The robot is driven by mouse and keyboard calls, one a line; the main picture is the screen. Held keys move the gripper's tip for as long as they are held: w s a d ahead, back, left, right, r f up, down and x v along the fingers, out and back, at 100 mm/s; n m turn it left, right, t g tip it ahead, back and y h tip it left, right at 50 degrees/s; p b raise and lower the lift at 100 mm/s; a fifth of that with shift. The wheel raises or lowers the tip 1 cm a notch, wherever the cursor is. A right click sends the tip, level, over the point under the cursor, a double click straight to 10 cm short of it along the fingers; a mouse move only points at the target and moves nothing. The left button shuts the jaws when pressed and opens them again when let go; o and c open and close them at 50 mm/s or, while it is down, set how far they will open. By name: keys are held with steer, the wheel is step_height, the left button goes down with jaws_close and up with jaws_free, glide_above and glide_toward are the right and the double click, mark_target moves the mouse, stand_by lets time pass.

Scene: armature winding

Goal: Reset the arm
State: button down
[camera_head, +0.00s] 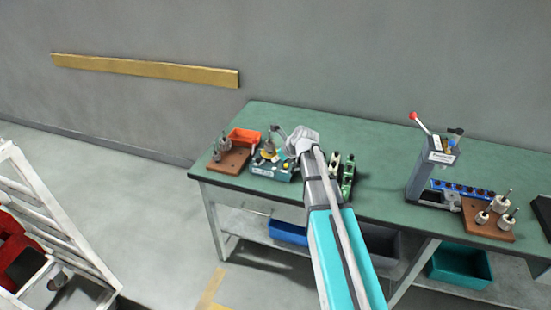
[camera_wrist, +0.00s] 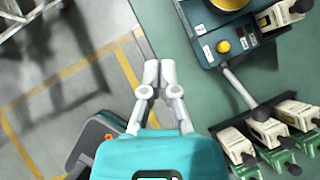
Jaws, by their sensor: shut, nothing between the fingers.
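My arm (camera_head: 335,245) reaches from the bottom of the head view up over the green workbench (camera_head: 375,143). Its grey wrist end (camera_head: 302,140) is above the left half of the bench, near a teal winding machine (camera_head: 273,172). In the wrist view my gripper (camera_wrist: 158,72) has its two pale fingertips together with nothing between them. In the head view the arm hides part of the bench, and the fingers cannot be made out clearly.
Left on the bench are a brown block (camera_head: 229,160) with metal parts and an orange bin (camera_head: 244,136). Green-and-cream holders (camera_head: 347,175) stand right of the arm. A grey press (camera_head: 432,172) with a red-knobbed lever and another brown block (camera_head: 487,222) stand farther right. Bench middle is clear.

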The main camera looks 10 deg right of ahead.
stand_by(0.4)
steer(key=s+a+f+n+g+h, duration=0.1)
steer(key=s+f+n+g+h, duration=0.1)
steer(key=s+n, duration=1)
steer(key=s+a+f+n+g+h, duration=0.1)
steer(key=s+n+g, duration=0.3)
steer(key=s+n, duration=0.8)
steer(key=f+n+h, duration=0.1)
steer(key=n, duration=0.4)
steer(key=shift+s+a+f, duration=0.15)
steer(key=shift+s, duration=0.25)
